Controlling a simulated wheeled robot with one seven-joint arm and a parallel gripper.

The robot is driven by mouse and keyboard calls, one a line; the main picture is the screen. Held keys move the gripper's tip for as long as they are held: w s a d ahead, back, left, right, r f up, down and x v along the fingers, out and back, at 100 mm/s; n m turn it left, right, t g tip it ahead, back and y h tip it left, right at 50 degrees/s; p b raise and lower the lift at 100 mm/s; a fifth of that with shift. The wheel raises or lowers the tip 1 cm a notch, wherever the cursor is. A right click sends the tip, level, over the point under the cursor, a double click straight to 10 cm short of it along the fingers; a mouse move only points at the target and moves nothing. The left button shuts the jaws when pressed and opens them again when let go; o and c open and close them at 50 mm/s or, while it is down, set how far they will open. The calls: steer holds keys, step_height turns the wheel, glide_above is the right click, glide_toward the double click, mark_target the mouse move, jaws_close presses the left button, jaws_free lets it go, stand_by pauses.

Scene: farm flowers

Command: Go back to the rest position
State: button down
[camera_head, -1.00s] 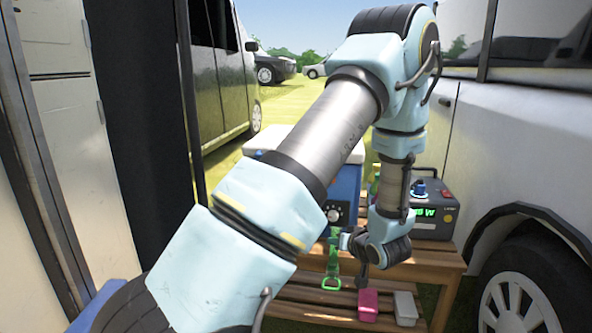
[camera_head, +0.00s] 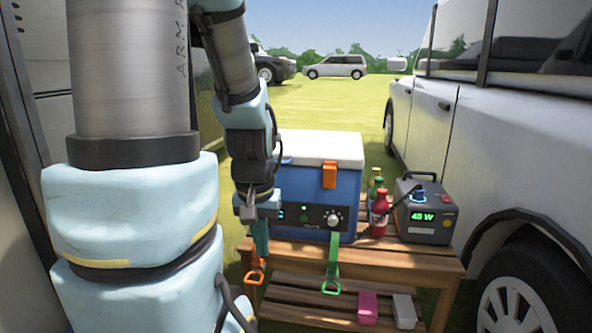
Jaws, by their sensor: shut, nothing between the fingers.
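My gripper (camera_head: 248,212) hangs at the lower end of my arm, at the left front of the blue cooler box (camera_head: 292,184). It is shut and empty. Its fingertips are small and partly lost against my wrist. My arm comes down from the top of the view on the left and is bent, with the forearm pointing down. Below the gripper, an orange hook-like piece (camera_head: 255,271) hangs at the left front edge of the wooden table (camera_head: 385,254).
A green hook-like piece (camera_head: 332,271) hangs at the table's front. Bottles (camera_head: 379,212) and a power unit (camera_head: 424,212) stand right of the cooler. A pink block (camera_head: 367,307) and grey block (camera_head: 404,310) lie on the lower shelf. A white vehicle (camera_head: 500,150) closes the right side.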

step_height(320, 180, up, 30)
steer(key=p, duration=2.8)
steer(key=shift+p, duration=0.35)
